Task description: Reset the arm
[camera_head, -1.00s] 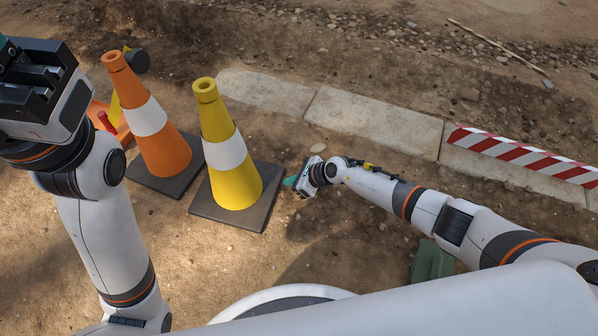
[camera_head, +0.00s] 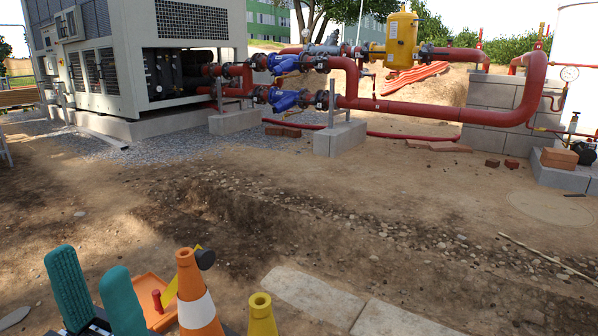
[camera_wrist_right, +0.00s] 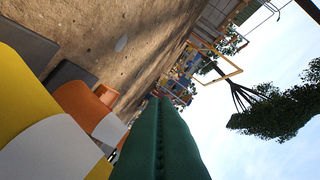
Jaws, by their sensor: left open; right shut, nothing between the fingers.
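My left gripper (camera_head: 88,264) shows at the lower left of the head view. Its two green fingers stand apart with nothing between them. My right gripper (camera_wrist_right: 158,105) is out of the head view. In the right wrist view its green fingers are together and empty, pointing up the picture. The rest of both arms is hidden from the head view.
An orange cone (camera_head: 197,300) and a yellow cone (camera_head: 262,316) stand right of my left gripper; both also show in the wrist view. An orange tray (camera_head: 158,290) lies behind. Stone slabs (camera_head: 315,298) lie front centre. Red pipes (camera_head: 430,112) and a chiller (camera_head: 110,60) stand far back.

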